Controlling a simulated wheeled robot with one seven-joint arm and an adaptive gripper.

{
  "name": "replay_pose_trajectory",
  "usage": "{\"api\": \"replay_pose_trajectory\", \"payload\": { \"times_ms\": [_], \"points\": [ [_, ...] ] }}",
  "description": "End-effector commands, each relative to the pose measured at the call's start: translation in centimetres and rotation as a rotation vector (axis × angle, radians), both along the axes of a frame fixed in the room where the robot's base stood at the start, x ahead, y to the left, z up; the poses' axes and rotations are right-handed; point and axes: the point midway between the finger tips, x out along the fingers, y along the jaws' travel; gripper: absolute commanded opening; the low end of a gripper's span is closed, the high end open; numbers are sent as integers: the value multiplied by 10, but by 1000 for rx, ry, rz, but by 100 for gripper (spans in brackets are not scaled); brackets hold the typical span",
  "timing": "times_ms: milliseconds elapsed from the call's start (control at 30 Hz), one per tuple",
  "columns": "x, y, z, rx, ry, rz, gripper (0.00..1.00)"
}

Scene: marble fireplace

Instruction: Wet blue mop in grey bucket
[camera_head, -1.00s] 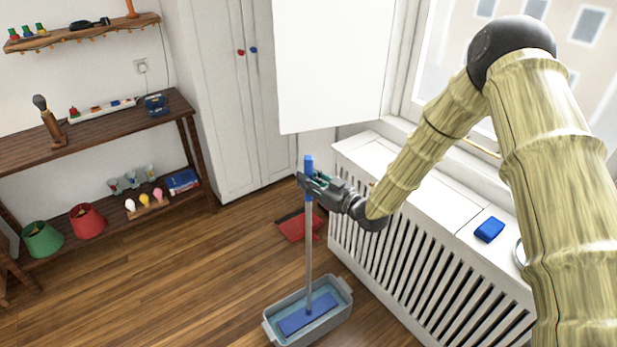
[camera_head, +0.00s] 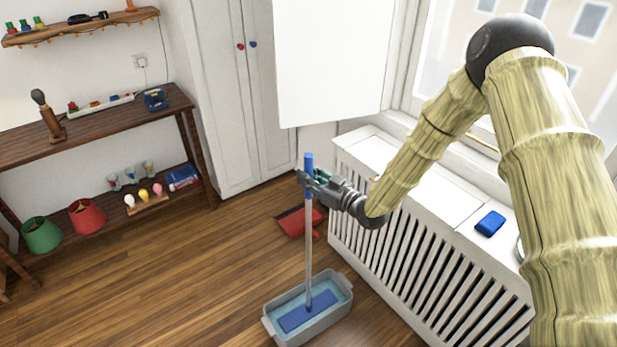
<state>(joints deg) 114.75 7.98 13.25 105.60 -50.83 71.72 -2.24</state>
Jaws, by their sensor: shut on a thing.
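The blue mop has a blue flat head (camera_head: 306,310), a grey pole (camera_head: 308,245) and a blue grip at the top. It stands nearly upright with its head inside the grey bucket (camera_head: 340,311). The bucket is a rectangular tub on the wooden floor with bluish water in it. Whether the head touches the bottom cannot be told.
A white slatted radiator cover (camera_head: 410,255) stands close right of the bucket, with a blue sponge (camera_head: 490,223) on top. A red dustpan (camera_head: 298,221) lies behind the pole. A wooden shelf table (camera_head: 95,130) stands at left. The floor between is clear.

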Motion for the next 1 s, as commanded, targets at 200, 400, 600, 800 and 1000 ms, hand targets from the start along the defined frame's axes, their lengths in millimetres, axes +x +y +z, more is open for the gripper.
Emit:
{"api": "replay_pose_trajectory", "payload": {
  "times_ms": [200,400,600,800,1000],
  "points": [
    [0,0,-1,1,-1,0,0],
    [0,0,-2,1,-1,0,0],
    [0,0,-4,1,-2,0,0],
    [0,0,-6,1,-2,0,0],
    [0,0,-8,1,-2,0,0]
  ]
}}
